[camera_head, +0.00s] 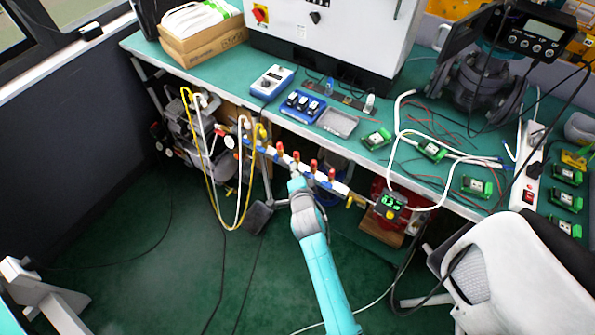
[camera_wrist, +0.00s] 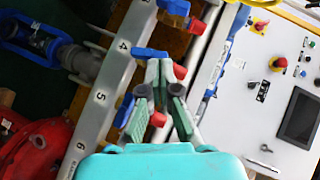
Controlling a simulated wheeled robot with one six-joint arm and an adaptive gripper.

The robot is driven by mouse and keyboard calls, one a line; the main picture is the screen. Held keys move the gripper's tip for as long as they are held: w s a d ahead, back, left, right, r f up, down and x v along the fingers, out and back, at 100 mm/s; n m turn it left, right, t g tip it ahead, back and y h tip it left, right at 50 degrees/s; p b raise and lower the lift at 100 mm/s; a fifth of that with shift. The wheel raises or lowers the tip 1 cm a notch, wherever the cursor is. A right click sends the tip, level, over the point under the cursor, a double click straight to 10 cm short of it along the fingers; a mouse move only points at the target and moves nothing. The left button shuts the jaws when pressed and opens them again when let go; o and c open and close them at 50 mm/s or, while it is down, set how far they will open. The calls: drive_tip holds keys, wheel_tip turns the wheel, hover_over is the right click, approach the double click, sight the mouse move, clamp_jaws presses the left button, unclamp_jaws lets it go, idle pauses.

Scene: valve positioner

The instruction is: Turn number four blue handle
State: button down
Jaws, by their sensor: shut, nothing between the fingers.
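The white manifold bar (camera_head: 342,187) runs along the front of the bench, with red caps and blue handles along it. In the wrist view the bar (camera_wrist: 112,72) carries the numbers 4, 5 and 6. The number four blue handle (camera_wrist: 148,53) lies crosswise beside the 4, with a red cap (camera_wrist: 180,72) near it. My gripper (camera_wrist: 159,66) is shut and empty, its fingertips right at this handle; I cannot tell whether they touch. Another blue handle (camera_wrist: 125,109) is by the 5, partly behind a finger. In the head view my gripper (camera_head: 296,172) is at the bar's middle.
The green bench (camera_head: 220,75) holds a white control cabinet (camera_head: 335,35), blue trays and circuit boards. Yellow and white hoses (camera_head: 210,190) hang at the bar's left. A chair (camera_head: 510,275) stands at the right. The floor at left is mostly clear.

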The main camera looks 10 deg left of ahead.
drive_tip(key=n+g+h, duration=0.1)
drive_tip(key=a+n+g+h, duration=0.1)
drive_tip(key=h, duration=0.1)
drive_tip(key=shift+w+a+r+n+g, duration=0.2)
drive_tip(key=shift+r+n+g, duration=0.1)
drive_tip(key=shift+r, duration=0.1)
drive_tip(key=shift+h, duration=0.4)
drive_tip(key=shift+w+a+n+g+h, duration=0.15)
drive_tip(key=shift+a+n+g+h, duration=0.35)
drive_tip(key=shift+h, duration=0.3)
drive_tip(key=shift+w+a+n+g+h, duration=0.15)
drive_tip(key=shift+a+n+g+h, duration=0.1)
drive_tip(key=shift+n+g+h, duration=0.4)
drive_tip(key=shift+h, duration=0.45)
drive_tip(key=shift+a+n, duration=0.2)
drive_tip(key=shift+n, duration=0.05)
drive_tip(key=shift+w+r, duration=0.1)
drive_tip(key=shift+r, duration=0.05)
idle(0.9)
drive_tip(key=shift+r, duration=0.7)
drive_tip(key=shift+r, duration=0.1)
